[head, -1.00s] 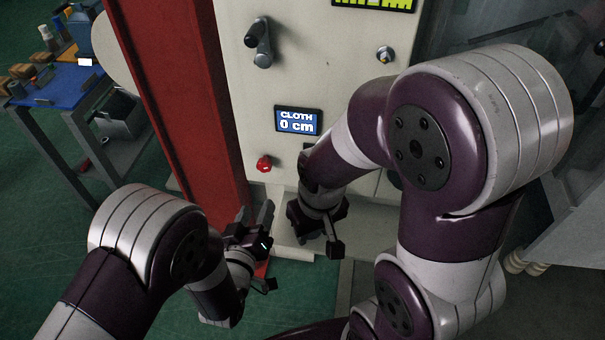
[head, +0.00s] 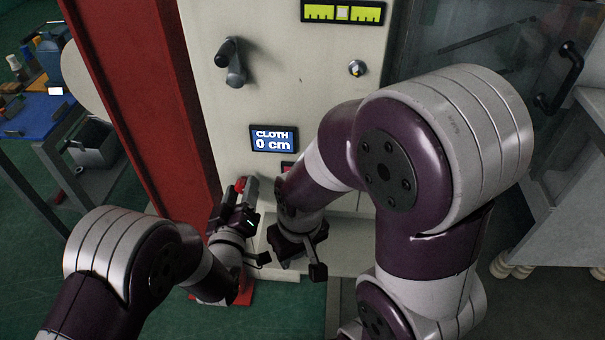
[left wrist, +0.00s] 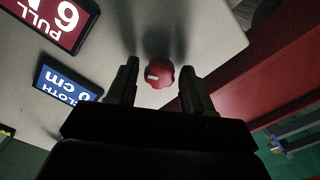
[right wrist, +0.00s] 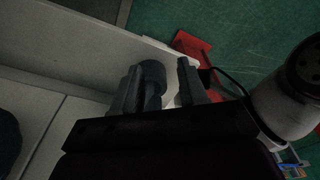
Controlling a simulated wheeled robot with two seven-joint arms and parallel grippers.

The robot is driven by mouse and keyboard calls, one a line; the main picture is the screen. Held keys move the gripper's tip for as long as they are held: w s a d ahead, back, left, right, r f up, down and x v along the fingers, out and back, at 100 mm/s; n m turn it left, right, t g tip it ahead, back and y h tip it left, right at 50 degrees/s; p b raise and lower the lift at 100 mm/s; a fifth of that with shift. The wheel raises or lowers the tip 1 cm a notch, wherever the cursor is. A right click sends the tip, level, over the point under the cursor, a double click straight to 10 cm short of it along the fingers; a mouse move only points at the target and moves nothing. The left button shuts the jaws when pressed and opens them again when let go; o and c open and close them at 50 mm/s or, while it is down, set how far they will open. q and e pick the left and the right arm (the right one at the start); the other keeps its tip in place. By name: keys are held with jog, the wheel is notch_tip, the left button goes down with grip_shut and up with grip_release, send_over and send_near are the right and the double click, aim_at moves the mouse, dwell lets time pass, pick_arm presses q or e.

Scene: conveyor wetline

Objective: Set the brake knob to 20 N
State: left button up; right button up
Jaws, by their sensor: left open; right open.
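The red brake knob (left wrist: 159,73) has a white mark and sits on the pale panel. In the left wrist view it lies between the two spread fingers of my left gripper (left wrist: 160,88), with gaps on both sides. In the head view the left gripper (head: 237,190) is at the panel and mostly covers the red knob (head: 241,186). A red PULL display reading 6 (left wrist: 50,16) is partly cut off; my right arm covers most of it in the head view. My right gripper (right wrist: 157,88) is open, with a dark rounded part (right wrist: 152,76) between or behind its fingers.
A blue CLOTH display reads 0 cm (head: 273,139). A grey crank handle (head: 231,62) and a small metal knob (head: 356,68) are higher on the panel. A red post (head: 150,100) stands left of the panel. My right arm stands before the panel's right side.

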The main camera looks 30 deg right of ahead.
pick_arm(q)
jog(key=shift+c, duration=0.3)
jog(key=c, duration=0.6)
jog(key=shift+m, duration=2.6)
jog(key=shift+c, duration=0.2)
